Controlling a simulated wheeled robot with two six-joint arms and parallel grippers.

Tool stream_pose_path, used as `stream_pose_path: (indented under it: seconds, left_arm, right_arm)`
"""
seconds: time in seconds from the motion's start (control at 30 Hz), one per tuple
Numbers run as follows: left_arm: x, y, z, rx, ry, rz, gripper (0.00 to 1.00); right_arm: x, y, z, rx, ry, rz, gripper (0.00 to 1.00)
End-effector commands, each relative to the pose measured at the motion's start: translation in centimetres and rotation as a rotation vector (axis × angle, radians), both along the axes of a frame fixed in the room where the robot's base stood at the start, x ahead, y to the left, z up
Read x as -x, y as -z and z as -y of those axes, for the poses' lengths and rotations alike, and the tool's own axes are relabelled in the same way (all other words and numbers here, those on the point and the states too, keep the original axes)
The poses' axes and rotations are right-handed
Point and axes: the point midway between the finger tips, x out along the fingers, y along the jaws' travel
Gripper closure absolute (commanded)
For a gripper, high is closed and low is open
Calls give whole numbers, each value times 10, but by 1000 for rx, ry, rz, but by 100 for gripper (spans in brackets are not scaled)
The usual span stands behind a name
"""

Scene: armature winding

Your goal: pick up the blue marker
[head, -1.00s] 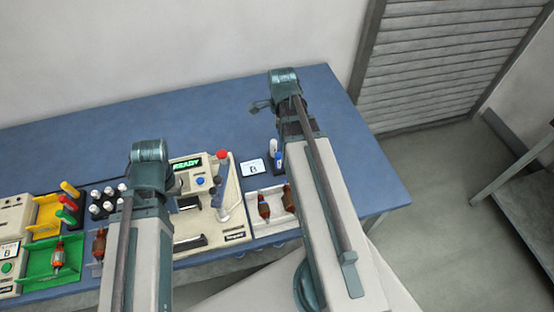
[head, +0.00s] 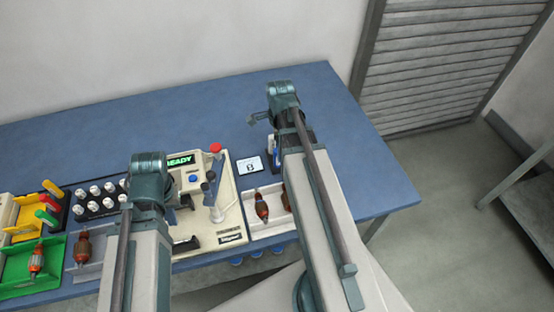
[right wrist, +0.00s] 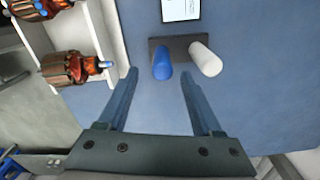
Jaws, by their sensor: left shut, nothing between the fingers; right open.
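The blue marker (right wrist: 162,64) stands beside a white marker (right wrist: 206,58) in a dark holder (right wrist: 184,44) in the right wrist view. In the head view the blue marker (head: 276,156) is partly hidden by my right arm. My right gripper (right wrist: 158,74) is open and empty, with the blue marker showing between its fingertips; I cannot tell the remaining gap in depth. My left gripper (head: 184,198) is shut and empty, over the left side of the cream machine, well away from the markers.
The cream winding machine (head: 232,222) with a red knob stands left of the markers. A small display card (head: 249,165) lies next to the holder. A pale tray (head: 270,230) with armatures is in front. Bins and several white-capped pieces (head: 95,197) are at left. The table's back is clear.

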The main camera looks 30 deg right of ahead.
Motion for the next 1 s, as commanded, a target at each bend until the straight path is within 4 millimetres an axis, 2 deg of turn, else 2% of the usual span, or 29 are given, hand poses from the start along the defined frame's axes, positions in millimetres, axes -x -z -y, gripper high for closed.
stream_pose_path:
  seconds: [0.4, 0.7, 1.0]
  left_arm:
    - [0, 49, 0, 0, 0, 0, 100]
    - [0, 49, 0, 0, 0, 0, 100]
    - [0, 49, 0, 0, 0, 0, 100]
  right_arm:
    - [-5, 49, -5, 0, 0, 0, 33]
    - [-5, 49, -5, 0, 0, 0, 33]
    - [-5, 49, -5, 0, 0, 0, 87]
